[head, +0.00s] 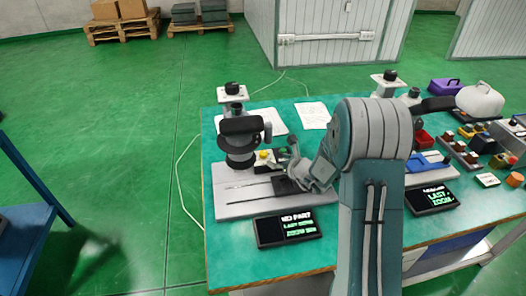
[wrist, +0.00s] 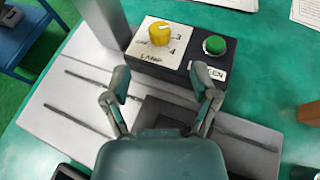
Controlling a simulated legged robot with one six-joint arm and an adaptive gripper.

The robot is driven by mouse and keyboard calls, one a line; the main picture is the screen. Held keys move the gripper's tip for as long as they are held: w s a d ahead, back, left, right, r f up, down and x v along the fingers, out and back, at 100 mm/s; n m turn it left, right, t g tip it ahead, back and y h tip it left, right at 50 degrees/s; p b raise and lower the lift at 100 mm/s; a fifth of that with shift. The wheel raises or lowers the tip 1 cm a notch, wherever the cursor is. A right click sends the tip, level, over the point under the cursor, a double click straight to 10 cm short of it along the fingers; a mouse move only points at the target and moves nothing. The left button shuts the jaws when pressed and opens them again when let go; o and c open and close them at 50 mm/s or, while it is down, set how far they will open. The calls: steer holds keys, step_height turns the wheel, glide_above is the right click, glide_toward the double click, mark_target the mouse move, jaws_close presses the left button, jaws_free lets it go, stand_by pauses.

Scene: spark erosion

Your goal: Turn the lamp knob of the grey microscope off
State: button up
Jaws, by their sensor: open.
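The grey microscope stands on the green table at left in the head view, with a dark head (head: 241,127) and a grey slotted base (head: 232,200). In the wrist view the yellow lamp knob (wrist: 159,33) sits on a black control box (wrist: 190,50), above the word LAMP, with its white mark hard to read. A green button (wrist: 214,45) is to its right. The knob also shows small in the head view (head: 264,155). My gripper (wrist: 163,84) is open and empty, its fingers short of the knob, which lies ahead between them in the picture, apart from both.
The grey microscope column (wrist: 101,20) rises close left of the knob. A black display (head: 288,228) lies in front of the base. A second microscope (head: 389,84), a purple case (head: 445,86) and several small boxes crowd the table's right. White papers (head: 312,115) lie behind.

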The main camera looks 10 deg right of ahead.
mark_target(264, 153)
steer(key=x, duration=0.9)
steer(key=shift+f, duration=0.15)
jaws_close()
